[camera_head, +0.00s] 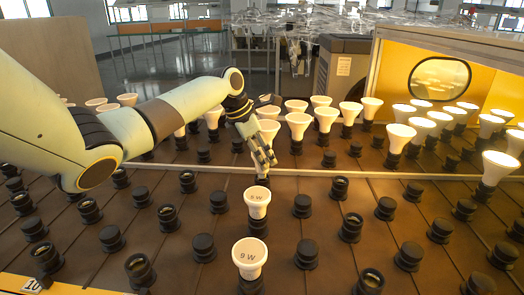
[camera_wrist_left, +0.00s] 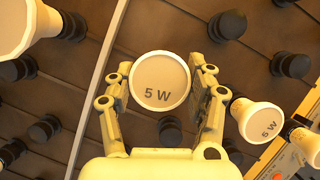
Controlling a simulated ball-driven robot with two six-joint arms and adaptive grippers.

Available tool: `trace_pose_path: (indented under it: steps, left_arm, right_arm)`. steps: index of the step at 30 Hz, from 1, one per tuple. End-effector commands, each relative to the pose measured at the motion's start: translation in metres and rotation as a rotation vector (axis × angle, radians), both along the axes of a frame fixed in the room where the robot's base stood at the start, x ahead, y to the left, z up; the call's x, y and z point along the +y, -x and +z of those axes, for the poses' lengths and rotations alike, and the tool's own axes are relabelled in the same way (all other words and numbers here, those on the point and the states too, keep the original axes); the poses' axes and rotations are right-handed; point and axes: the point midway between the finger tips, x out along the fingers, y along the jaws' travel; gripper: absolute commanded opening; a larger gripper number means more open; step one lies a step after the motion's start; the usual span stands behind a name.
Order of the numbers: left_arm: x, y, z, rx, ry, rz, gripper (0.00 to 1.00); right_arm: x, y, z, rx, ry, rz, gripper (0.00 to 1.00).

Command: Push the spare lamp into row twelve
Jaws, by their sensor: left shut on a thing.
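My left gripper (camera_head: 264,157) reaches in over the middle of the board. In the left wrist view its two fingers (camera_wrist_left: 164,90) are shut on a white lamp (camera_wrist_left: 160,82), one finger on each side, with its round "5 W" face toward the camera. In the head view this lamp (camera_head: 268,130) seems to show by the fingers, partly hidden. Another 5 W lamp (camera_head: 257,197) stands upright in a black socket nearer me. My right gripper is not in view.
Several empty black sockets (camera_head: 302,207) fill the near board. A pale rail (camera_head: 330,173) crosses it, with several lamps (camera_head: 299,121) standing beyond. A lit chamber (camera_head: 440,75) with an oval window is at the right.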

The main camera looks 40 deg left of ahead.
Motion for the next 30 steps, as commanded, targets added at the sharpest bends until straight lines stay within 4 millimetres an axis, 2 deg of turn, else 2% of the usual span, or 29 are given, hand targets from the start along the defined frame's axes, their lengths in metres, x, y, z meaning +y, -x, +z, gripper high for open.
trace_pose_path:
  steps: [17,18,24,30]
  left_arm:
    - [0.0,0.0,-0.018,0.0,0.0,0.001,0.22]
    - [0.0,0.0,-0.018,0.0,0.0,0.001,0.56]
    - [0.0,0.0,-0.018,0.0,0.0,0.0,0.82]
    - [0.0,0.0,-0.018,0.0,0.0,0.0,0.82]
  right_arm:
    - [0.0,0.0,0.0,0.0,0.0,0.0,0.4]
    - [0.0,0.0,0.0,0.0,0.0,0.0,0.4]
    - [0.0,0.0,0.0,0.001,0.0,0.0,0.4]
    - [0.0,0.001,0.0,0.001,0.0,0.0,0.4]
